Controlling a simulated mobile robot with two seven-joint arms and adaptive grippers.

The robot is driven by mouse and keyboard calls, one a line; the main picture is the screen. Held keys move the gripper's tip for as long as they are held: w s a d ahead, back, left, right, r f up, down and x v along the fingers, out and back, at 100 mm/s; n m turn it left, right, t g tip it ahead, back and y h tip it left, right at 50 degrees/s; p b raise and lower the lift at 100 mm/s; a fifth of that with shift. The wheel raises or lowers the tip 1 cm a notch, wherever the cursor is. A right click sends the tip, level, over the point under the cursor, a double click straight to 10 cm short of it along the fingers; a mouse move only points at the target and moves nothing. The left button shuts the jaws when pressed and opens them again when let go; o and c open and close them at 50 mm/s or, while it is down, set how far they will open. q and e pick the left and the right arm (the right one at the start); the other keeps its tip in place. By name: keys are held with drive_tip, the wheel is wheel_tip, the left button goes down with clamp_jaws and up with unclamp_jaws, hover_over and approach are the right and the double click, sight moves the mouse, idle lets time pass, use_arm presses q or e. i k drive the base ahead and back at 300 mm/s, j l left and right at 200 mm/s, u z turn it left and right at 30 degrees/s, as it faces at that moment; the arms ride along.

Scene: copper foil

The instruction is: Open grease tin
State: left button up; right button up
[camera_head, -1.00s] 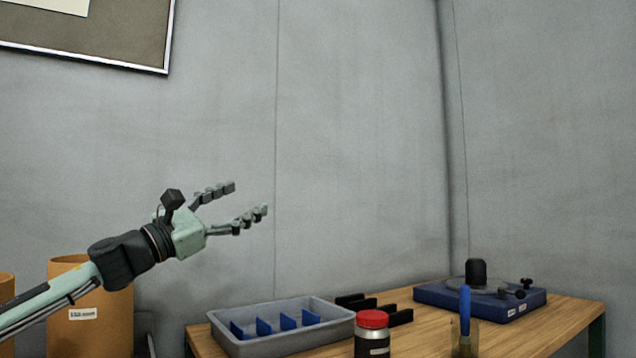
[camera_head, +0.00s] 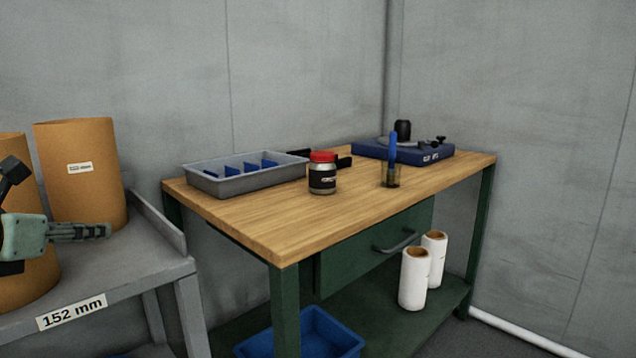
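A small round container (camera_head: 322,178) with a red screw-type lid (camera_head: 322,157) and a black label stands upright near the middle of the wooden bench top. It is the only tin-like thing in view, and its lid is on. My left gripper (camera_head: 108,231) is at the left edge, in front of the brown cylinders and well apart from the container. Its fingers are seen edge-on and overlap, so their opening does not show. My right gripper is out of view.
A grey shelf (camera_head: 110,275) with brown cylinders (camera_head: 85,195) stands left. The bench's front is clear.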

sight(322, 175)
drive_tip(key=k+u, duration=0.2)
drive_tip(key=u, duration=2.85)
drive_tip(key=l+u, duration=0.1)
drive_tip(key=u, duration=0.4)
drive_tip(key=k+u, duration=0.15)
drive_tip(key=u, duration=0.3)
drive_tip(key=k+l+u, duration=0.1)
drive_tip(key=u, duration=0.4)
drive_tip(key=k, duration=2.2)
drive_tip(key=k+l+z, duration=0.15)
drive_tip(key=k+z, duration=0.2)
drive_tip(key=k+l+z, duration=0.2)
drive_tip(key=z, duration=0.2)
drive_tip(key=k+z, duration=0.1)
drive_tip(key=z, duration=2.6)
